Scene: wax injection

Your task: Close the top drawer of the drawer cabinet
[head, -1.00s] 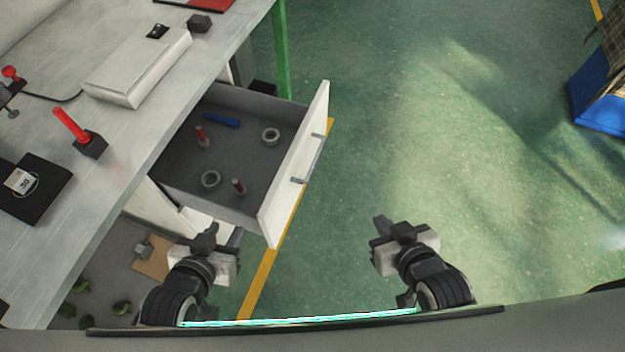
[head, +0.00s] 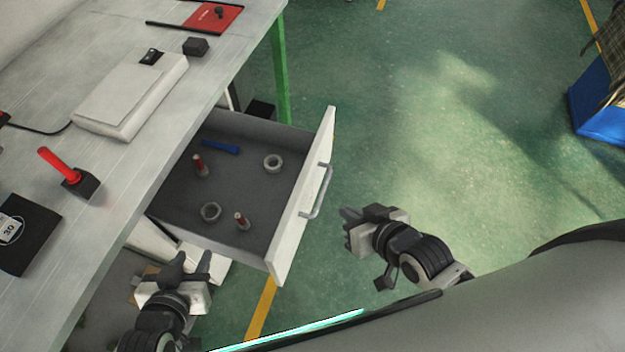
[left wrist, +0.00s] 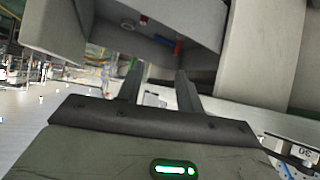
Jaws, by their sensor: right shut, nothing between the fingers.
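The top drawer (head: 235,225) is pulled out from under the workbench. Its white front panel (head: 305,200) carries a grey bar handle (head: 320,192) on the outer face. The drawer also shows at the top of the left wrist view (left wrist: 105,30). My left gripper (head: 190,264) is open and empty, to the left of the near end of the drawer front. Its two fingers stand apart in the left wrist view (left wrist: 158,88). My right gripper (head: 350,214) is shut and empty, right of the handle and apart from it. The drawer cabinet body is mostly hidden under the bench.
In the drawer lie a blue item (head: 220,147), two rings and two red-topped pieces. The workbench (head: 115,190) holds a white box (head: 130,95), a red-handled tool (head: 60,165) and a black device (head: 25,235).

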